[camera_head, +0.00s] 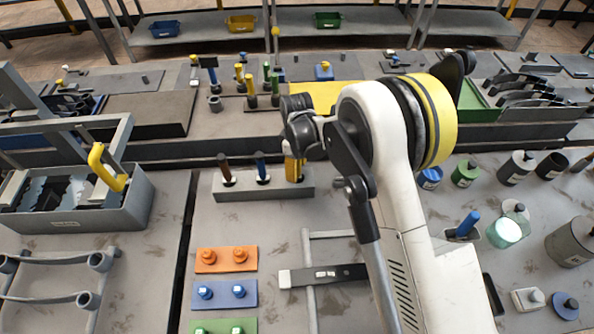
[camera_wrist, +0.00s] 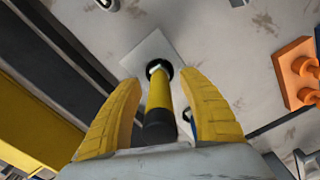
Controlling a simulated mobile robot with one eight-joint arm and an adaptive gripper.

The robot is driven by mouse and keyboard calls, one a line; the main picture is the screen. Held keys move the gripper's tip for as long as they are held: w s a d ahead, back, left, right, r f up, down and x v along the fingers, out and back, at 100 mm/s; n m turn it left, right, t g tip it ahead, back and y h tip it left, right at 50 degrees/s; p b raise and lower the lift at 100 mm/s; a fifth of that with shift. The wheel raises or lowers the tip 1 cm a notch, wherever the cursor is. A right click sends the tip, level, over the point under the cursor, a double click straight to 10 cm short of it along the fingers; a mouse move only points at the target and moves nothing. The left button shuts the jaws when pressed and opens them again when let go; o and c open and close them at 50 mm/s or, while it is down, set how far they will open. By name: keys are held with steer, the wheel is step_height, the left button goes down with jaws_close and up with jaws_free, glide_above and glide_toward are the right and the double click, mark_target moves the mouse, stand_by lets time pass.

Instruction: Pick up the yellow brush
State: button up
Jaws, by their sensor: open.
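The yellow brush (camera_wrist: 159,92) has a yellow handle and black ends, and lies between my gripper's fingers in the wrist view. My gripper (camera_wrist: 160,77) is open, with one yellow finger on each side of the brush and small gaps visible. In the head view, yellow shows at the right end of a grey rack (camera_head: 240,192), below my wrist; I cannot tell brush from finger there. A brown-handled brush (camera_head: 225,168) and a blue-handled brush (camera_head: 261,166) stand upright in the same rack, to the left.
Orange (camera_head: 226,260) and blue (camera_head: 229,294) peg plates lie in front of the rack. A grey bin (camera_head: 130,205) with a yellow handle stands at left. Several containers crowd the right side. Bare table shows between the rack and the peg plates.

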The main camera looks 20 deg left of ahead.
steer(key=shift+f, duration=0.35)
jaws_close()
steer(key=shift+r, duration=0.1)
step_height(320, 180, up, 10)
steer(key=shift+p, duration=0.3)
